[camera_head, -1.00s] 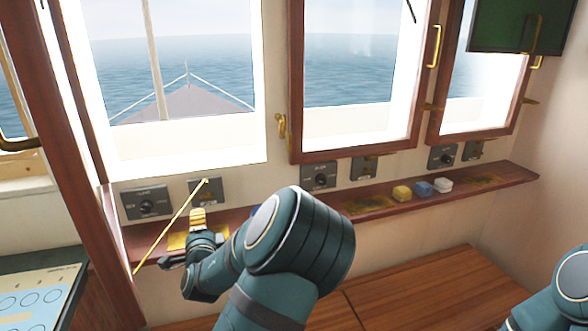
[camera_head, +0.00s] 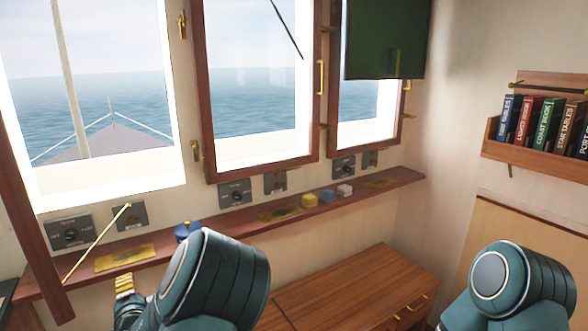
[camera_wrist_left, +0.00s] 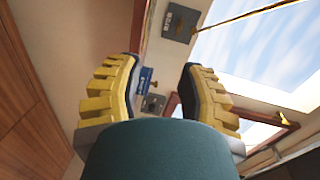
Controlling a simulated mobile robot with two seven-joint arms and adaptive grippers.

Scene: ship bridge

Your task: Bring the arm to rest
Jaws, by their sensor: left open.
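My left gripper (camera_head: 124,288) shows its yellow finger pads in the head view, just below and in front of the wooden window sill (camera_head: 222,238). In the left wrist view its two yellow-padded fingers (camera_wrist_left: 160,88) are spread apart with nothing gripped between them. My left arm (camera_head: 215,285) is bent, its teal link covering part of the sill front. A blue object (camera_head: 187,231) stands on the sill behind it; a blue thing (camera_wrist_left: 145,78) also shows beyond the fingers in the wrist view. Of my right arm (camera_head: 515,285) only a teal link shows; its gripper is out of frame.
A brass plate (camera_head: 125,257) lies on the sill beside a slanting brass rod (camera_head: 97,243). Yellow (camera_head: 309,201), blue (camera_head: 327,195) and white (camera_head: 345,189) blocks sit farther right. A wooden cabinet (camera_head: 350,290) stands below; a bookshelf (camera_head: 535,155) hangs right.

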